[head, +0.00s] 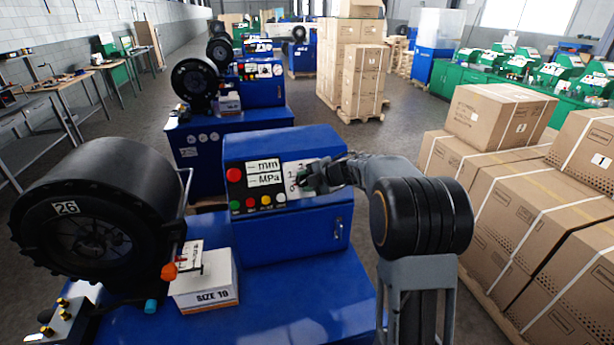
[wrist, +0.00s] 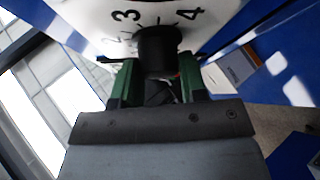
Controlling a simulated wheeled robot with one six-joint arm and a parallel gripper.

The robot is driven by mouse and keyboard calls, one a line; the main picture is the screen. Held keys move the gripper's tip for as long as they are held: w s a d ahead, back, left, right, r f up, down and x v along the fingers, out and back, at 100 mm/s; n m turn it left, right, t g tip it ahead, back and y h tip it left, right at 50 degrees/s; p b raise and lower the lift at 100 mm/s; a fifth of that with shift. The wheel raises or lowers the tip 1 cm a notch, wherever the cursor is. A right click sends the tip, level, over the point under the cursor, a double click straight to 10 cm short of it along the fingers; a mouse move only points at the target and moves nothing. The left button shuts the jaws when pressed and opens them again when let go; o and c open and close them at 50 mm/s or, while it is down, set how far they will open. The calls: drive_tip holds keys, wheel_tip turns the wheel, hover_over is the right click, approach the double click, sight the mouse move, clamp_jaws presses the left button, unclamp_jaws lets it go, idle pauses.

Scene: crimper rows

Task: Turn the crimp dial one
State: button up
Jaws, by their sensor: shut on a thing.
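The crimp dial is a black knob on a white numbered plate on the front panel of the blue crimper. In the wrist view the black knob (wrist: 157,48) sits between the green fingers of my gripper (wrist: 160,75), which is shut on it. The plate (wrist: 95,18) shows the numbers 2, 3 and 4 around the knob. In the head view my gripper (head: 308,180) reaches the plate (head: 290,169) from the right and hides most of the dial. The knob's pointer is hard to make out.
Beside the dial are mm and MPa displays (head: 263,173), a red button (head: 234,175) and a row of small coloured buttons. A large black crimp head marked 26 (head: 66,208) and a SIZE 10 box (head: 207,281) stand left. Stacked cartons (head: 520,190) fill the right.

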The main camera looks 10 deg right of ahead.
drive_tip(key=shift+n+g, duration=0.4)
drive_tip(key=shift+n, duration=0.2)
drive_tip(key=shift+r+h, duration=0.1)
drive_tip(key=shift+h, duration=0.2)
drive_tip(key=o, duration=0.9)
drive_tip(key=b+v, duration=0.2)
drive_tip(key=v, duration=1.1)
drive_tip(key=shift+d+r, duration=0.25)
drive_tip(key=shift+r, duration=0.05)
